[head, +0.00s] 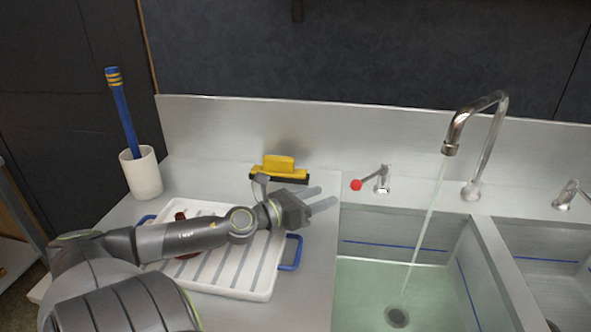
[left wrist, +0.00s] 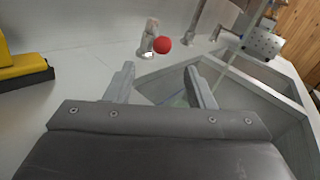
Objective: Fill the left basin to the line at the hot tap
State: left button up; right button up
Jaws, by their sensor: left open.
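The left basin (head: 360,222) is a steel sink with a blue line (head: 395,251) around its inner walls. Greenish water (head: 365,290) stands in it, its surface below the line. A stream runs from the curved spout (head: 478,140) into the basin. The hot tap (head: 372,181) has a lever with a red knob, pointing left; it also shows in the left wrist view (left wrist: 162,45). My left gripper (head: 326,198) is open and empty, left of and a little below the red knob in the head view, apart from it. My right gripper is not in view.
A white ridged tray (head: 260,285) with blue handles lies under my left arm, with a dark red item partly hidden on it. A yellow squeegee (head: 280,168) lies behind. A white cup (head: 142,175) holds a blue stick. A second tap (head: 570,194) and basin (head: 545,235) are at right.

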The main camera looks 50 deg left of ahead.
pick_arm(q)
jog(key=shift+s, duration=0.5)
jog(key=shift+s+a, duration=0.15)
jog(key=shift+s, duration=1.15)
jog(key=shift+s+a+p, duration=0.15)
jog(key=shift+s+p, duration=0.2)
jog(key=shift+s, duration=0.05)
jog(key=shift+s+a, duration=0.1)
jog(key=shift+s, duration=0.8)
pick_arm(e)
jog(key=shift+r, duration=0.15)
pick_arm(q)
jog(key=shift+c, duration=0.3)
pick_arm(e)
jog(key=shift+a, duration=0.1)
